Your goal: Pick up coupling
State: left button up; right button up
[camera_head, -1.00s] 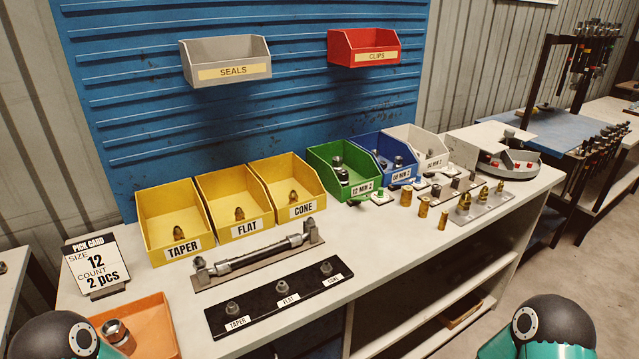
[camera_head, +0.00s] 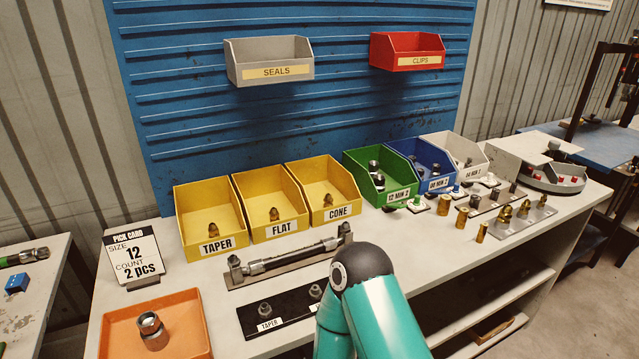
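Metal couplings show in several places. One coupling (camera_head: 152,330) stands in the orange tray (camera_head: 118,319) at the front left. Brass-toned couplings sit one each in the yellow bins marked TAPER (camera_head: 208,209), FLAT (camera_head: 268,198) and CONE (camera_head: 323,190). The green bin (camera_head: 384,186) marked 12 MIN 2 holds dark metal couplings. A pick card (camera_head: 133,254) reads size 12, count 2 pcs. One teal arm of mine rises at the bottom centre; its gripper is out of the picture. My other gripper is not in view either.
A hose assembly (camera_head: 288,259) lies on a plate before the yellow bins. A black sample strip (camera_head: 283,315) is partly hidden by my arm. Blue (camera_head: 432,170) and white (camera_head: 467,157) bins stand right of the green one. Brass fittings (camera_head: 523,209) stand upright near the right edge.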

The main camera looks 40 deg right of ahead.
aim_at(379, 180)
jog(key=z, duration=0.65)
jog(key=i, duration=0.15)
jog(key=u, duration=1.75)
jog(key=k, duration=2.85)
jog(key=z, duration=1.05)
jog(key=i, duration=1.1)
